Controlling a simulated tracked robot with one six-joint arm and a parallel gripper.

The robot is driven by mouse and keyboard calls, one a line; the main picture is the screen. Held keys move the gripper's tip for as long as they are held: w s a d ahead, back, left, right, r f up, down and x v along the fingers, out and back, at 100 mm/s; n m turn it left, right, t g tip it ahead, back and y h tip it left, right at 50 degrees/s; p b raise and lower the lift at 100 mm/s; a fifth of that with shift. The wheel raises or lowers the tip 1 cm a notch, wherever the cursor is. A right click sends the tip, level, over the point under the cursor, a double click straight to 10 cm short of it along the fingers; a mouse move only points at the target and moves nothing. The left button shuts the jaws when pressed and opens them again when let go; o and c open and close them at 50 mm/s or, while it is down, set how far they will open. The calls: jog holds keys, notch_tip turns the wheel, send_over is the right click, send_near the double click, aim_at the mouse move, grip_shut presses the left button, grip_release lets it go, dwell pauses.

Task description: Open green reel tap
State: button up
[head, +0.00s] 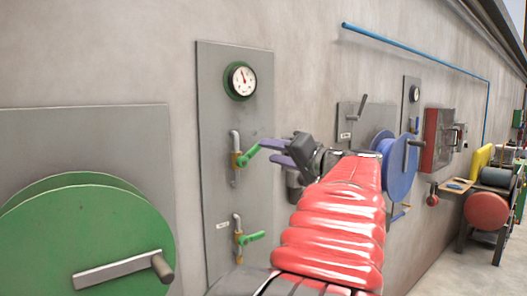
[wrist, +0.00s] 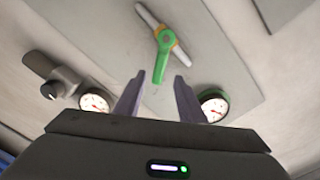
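A grey wall panel (head: 213,150) carries two taps with green handles on brass-coloured bodies. The upper tap's handle (head: 248,154) slants up to the right; the lower tap's handle (head: 252,237) points right, nearly level. My gripper (head: 267,151) is open, its two purple fingers reaching left to the upper handle. In the wrist view a green handle (wrist: 164,52) lies ahead, its lower end in line with the gap between my open fingertips (wrist: 159,76). Contact cannot be told. The large green reel (head: 80,240) with a crank stands at the left.
A green-rimmed gauge (head: 241,80) sits above the upper tap. Right of my arm are a blue reel (head: 400,165), a grey lever plate (head: 350,117) and a red box (head: 437,138). The wall is close; open floor (head: 440,270) lies at lower right.

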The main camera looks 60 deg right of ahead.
jog(key=v, duration=0.6)
jog(key=shift+s, duration=0.2)
jog(key=shift+a, duration=0.1)
